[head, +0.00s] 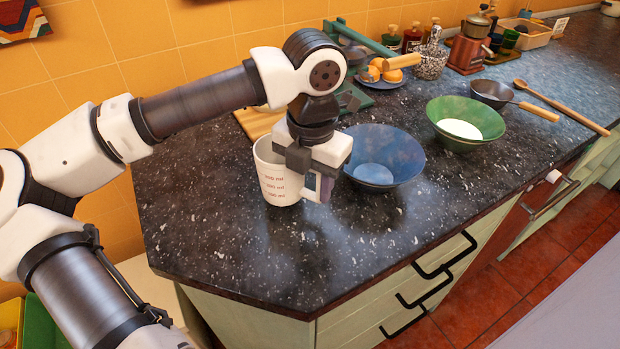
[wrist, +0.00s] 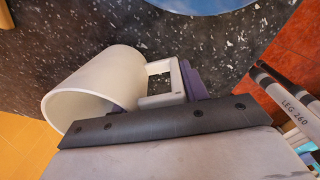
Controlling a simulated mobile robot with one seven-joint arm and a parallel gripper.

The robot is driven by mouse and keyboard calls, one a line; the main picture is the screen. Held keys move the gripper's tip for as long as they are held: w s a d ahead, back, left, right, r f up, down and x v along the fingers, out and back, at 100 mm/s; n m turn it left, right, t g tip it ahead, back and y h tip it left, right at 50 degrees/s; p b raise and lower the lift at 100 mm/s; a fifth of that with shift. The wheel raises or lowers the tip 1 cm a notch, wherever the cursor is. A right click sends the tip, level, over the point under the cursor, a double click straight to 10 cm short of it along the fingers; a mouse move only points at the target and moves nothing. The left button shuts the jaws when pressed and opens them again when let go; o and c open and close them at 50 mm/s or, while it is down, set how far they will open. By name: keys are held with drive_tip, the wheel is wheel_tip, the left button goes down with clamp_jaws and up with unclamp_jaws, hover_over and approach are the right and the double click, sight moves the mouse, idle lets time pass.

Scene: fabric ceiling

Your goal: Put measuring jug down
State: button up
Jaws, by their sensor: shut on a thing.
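The measuring jug (head: 277,178) is white with red markings and stands upright on or just above the dark speckled countertop (head: 240,250); I cannot tell whether its base touches. My gripper (head: 318,184) is on the jug's right side, pointing down, shut on its handle. In the wrist view, the jug (wrist: 95,90) shows its open rim to the left. Its squared handle (wrist: 163,84) lies between the purple finger pads of my gripper (wrist: 160,95).
A blue bowl (head: 400,158) stands close to the right of my gripper. A green bowl (head: 440,115) and a small pan (head: 490,93) are farther right. A wooden board (head: 255,120) lies behind the jug. The counter in front and left is clear.

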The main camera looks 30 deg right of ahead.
drive_tip(key=shift+f+b, duration=1.1)
drive_tip(key=shift+f, duration=0.1)
drive_tip(key=o, duration=1.8)
drive_tip(key=shift+r+p, duration=2.6)
drive_tip(key=shift+r, duration=1.9)
